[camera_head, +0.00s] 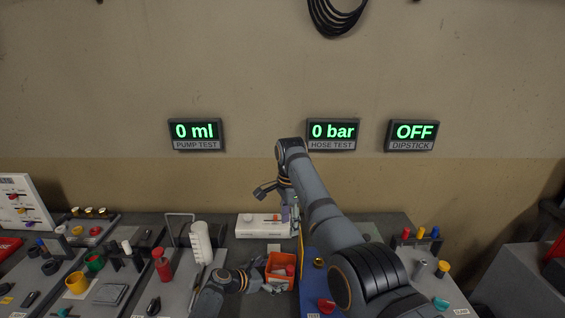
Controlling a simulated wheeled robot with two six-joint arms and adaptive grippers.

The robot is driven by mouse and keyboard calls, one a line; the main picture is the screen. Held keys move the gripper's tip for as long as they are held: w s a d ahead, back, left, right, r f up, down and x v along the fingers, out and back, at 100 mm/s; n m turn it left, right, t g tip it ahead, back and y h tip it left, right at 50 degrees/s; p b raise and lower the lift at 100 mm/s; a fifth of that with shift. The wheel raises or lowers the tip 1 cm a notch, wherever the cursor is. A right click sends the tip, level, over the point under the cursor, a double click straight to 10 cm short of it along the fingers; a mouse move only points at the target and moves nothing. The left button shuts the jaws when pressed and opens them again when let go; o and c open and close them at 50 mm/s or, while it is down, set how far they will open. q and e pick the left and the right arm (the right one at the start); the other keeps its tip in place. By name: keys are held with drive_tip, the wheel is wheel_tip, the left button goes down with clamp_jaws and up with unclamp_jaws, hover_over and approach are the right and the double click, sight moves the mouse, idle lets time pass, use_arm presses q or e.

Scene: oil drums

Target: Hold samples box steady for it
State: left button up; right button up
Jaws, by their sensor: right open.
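An orange open-topped box (282,257), which may be the samples box, stands near the front middle of the bench with small items inside. My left gripper (258,279) is low at its left side, close to its wall. Its fingers are small and dark, so I cannot tell whether they touch or grip the box. My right gripper (262,191) is open and empty, raised above the back of the bench. It is above a white case (262,227) with small items on top. No readable label identifies the samples box.
My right arm hides part of the bench right of the orange box. A white bottle (201,243) and a red bottle (162,265) stand to the left. A blue board (313,284) lies just right of the orange box. Wall displays read 0 ml, 0 bar and OFF.

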sight(269, 277)
use_arm(q)
drive_tip(key=shift+s+d, duration=0.2)
drive_tip(key=shift+s, duration=0.3)
drive_tip(key=v, duration=0.4)
drive_tip(key=shift+w+d+r, duration=0.1)
drive_tip(key=shift+w+r, duration=0.05)
drive_tip(key=v, duration=0.8)
drive_tip(key=shift+w+a+f, duration=0.2)
drive_tip(key=shift+w+a, duration=0.15)
drive_tip(key=shift+w, duration=0.05)
drive_tip(key=shift+d, duration=0.1)
use_arm(e)
drive_tip(key=shift+w+d+f, duration=0.15)
drive_tip(key=shift+w+d, duration=0.05)
drive_tip(key=shift+d, duration=0.35)
